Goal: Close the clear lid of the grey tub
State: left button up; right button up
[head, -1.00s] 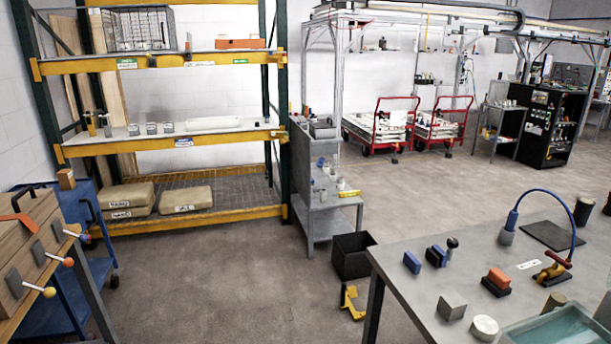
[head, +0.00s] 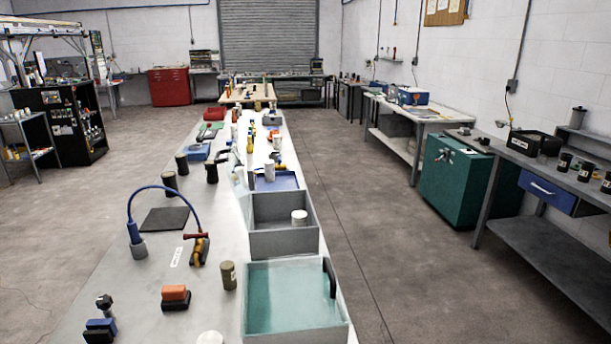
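A grey tub (head: 284,244) stands open on the long grey table in the middle of the head view, with a white round object (head: 299,217) inside. A pale see-through panel (head: 241,192) seems to stand up along its left side; it is faint, and I cannot tell for certain that it is the clear lid. A second grey-walled tub (head: 297,338) in front of it holds teal liquid or a teal bottom, with a black handle-like piece (head: 330,278) at its right. Neither of my grippers is in view.
The long table (head: 215,265) also carries a blue-hosed tool (head: 135,235), a dark mat (head: 165,219), a red-handled clamp (head: 198,250) and an orange-and-black block (head: 175,297). Free floor (head: 390,265) lies right of it, up to a green cabinet (head: 455,185) and a dark bench (head: 560,255).

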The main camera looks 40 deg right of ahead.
aim_at(241, 178)
jog(key=i+j+z, duration=0.15)
jog(key=j+z, duration=0.75)
jog(key=j, duration=0.15)
jog(key=j+z, duration=0.5)
jog(key=j, duration=0.1)
